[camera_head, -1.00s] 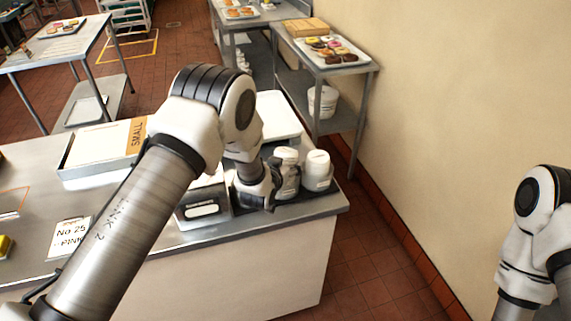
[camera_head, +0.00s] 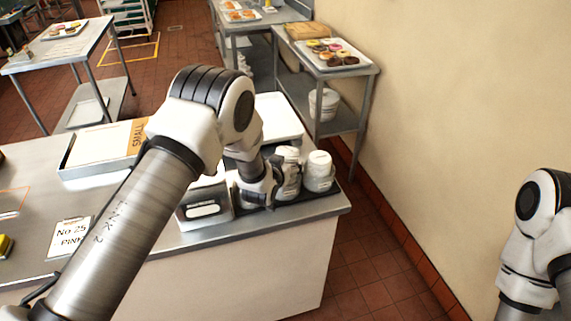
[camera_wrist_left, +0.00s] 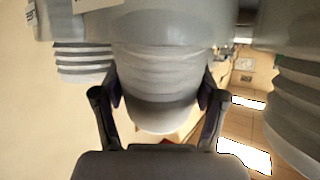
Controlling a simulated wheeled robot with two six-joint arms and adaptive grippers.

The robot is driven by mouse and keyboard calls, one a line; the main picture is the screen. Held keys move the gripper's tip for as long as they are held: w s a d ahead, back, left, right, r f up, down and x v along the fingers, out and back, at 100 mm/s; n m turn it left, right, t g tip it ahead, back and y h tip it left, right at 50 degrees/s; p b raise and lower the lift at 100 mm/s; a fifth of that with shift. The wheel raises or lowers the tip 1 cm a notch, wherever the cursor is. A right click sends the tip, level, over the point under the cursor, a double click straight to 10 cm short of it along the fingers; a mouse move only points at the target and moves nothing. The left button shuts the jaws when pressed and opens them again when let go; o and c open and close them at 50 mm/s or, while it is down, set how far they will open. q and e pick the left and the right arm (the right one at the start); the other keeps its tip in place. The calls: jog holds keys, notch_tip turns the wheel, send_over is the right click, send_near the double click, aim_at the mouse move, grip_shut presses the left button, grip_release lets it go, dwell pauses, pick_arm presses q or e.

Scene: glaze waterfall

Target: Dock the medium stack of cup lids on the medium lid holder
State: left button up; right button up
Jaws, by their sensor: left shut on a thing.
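A white stack of cup lids (camera_head: 289,172) stands upright at the right part of the counter. My left gripper (camera_head: 270,190) is at its side, with the wrist hiding part of it. In the left wrist view, my left gripper (camera_wrist_left: 160,98) has one finger on each side of a pale ribbed stack (camera_wrist_left: 158,75) and is shut on it. A wide grey part (camera_wrist_left: 150,28) lies across the top of that view, against the stack's end; I cannot tell whether the stack is seated in the holder. My right gripper is out of view.
Another white lid stack (camera_head: 319,172) stands close on the right, on a dark tray (camera_head: 318,201). A white tray (camera_head: 277,118) lies behind. More ribbed stacks flank mine in the wrist view (camera_wrist_left: 82,60).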

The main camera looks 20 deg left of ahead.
pick_arm(q)
jog(key=shift+w, duration=0.3)
jog(key=shift+r, duration=0.1)
jog(key=shift+w+r, duration=0.1)
jog(key=shift+r, duration=0.65)
dwell(0.7)
jog(key=shift+f+b, duration=0.65)
jog(key=shift+f, duration=0.2)
jog(key=shift+r, duration=0.15)
jog(key=shift+r+p, duration=0.45)
jog(key=shift+r, duration=0.3)
